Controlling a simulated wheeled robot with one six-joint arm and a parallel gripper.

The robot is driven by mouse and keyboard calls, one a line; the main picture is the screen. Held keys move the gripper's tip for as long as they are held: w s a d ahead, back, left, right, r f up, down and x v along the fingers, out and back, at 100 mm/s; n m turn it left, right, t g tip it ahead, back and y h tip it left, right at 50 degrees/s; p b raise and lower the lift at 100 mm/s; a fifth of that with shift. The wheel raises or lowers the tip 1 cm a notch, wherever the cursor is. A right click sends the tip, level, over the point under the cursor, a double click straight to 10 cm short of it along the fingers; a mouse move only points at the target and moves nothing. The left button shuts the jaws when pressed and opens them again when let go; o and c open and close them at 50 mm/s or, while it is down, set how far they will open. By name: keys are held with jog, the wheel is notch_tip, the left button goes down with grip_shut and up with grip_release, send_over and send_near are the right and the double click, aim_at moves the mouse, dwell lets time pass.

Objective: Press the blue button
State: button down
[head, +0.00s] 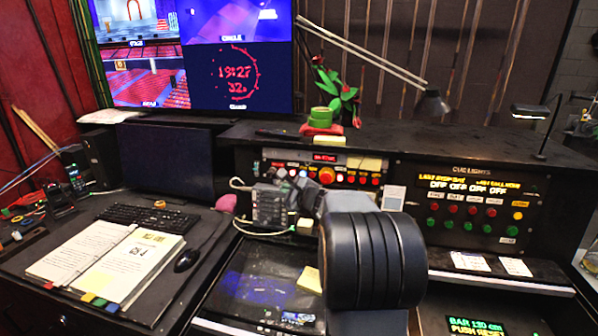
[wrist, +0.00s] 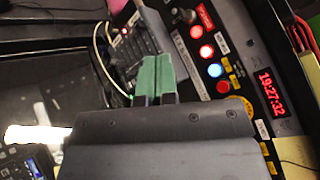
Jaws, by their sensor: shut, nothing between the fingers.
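The blue button (wrist: 214,70) is lit, in a row of round buttons on the dark console panel in the wrist view. I cannot make it out clearly in the head view. My gripper (wrist: 155,78) is shut and empty, its green fingertips together. In the wrist view the fingertips are left of the blue button, apart from it, over a grey keypad unit (wrist: 135,45). In the head view my black arm hides part of the desk in front of the panel.
A red clock display (wrist: 271,92) is to the right. The cue-lights panel (head: 470,210), keyboard (head: 150,215) and lamp (head: 432,105) stand around.

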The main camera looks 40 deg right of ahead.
aim_at(303, 174)
jog(key=d+m, duration=0.1)
jog(key=d+h, duration=0.1)
jog(key=shift+w+d+r+m, duration=0.1)
jog(key=shift+w+d+m, duration=0.25)
jog(key=shift+w+m, duration=0.05)
jog(key=shift+d, duration=0.2)
jog(key=shift+w+d+f+p, duration=0.2)
jog(key=shift+w+d+p, duration=0.5)
jog(key=shift+w+d, duration=0.3)
jog(key=shift+w+d+f+p, duration=0.25)
jog(key=shift+w+d+p, duration=0.5)
jog(key=shift+w+d, duration=0.25)
jog(key=shift+w+d+f+p, duration=0.2)
jog(key=shift+w+d+p, duration=0.6)
jog(key=shift+d, duration=0.3)
jog(key=shift+w+d, duration=0.1)
jog(key=shift+w, duration=0.05)
jog(key=shift+w+d+b, duration=0.2)
jog(key=shift+b, duration=0.15)
